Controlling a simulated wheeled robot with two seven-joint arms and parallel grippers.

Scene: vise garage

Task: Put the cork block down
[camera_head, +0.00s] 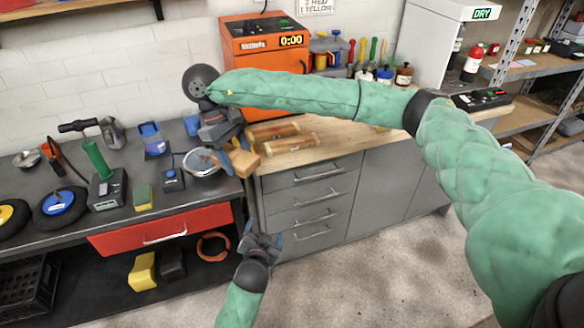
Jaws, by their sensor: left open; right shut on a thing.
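The cork block (245,162) is a small tan block in the jaws of my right gripper (232,158). It is held at the gap between the dark bench and the wooden counter, in front of a round metal bowl-like thing (202,162). I cannot tell how high above the surfaces it is. My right arm reaches in from the right across the counter. My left gripper (262,238) is open and empty, low in front of the grey drawers, well below the block.
The dark bench (120,225) at left carries a green-handled tool (98,160), a sponge-like block (143,197) and wheels. An orange machine (265,45) stands behind. The counter right of the rollers is fairly clear.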

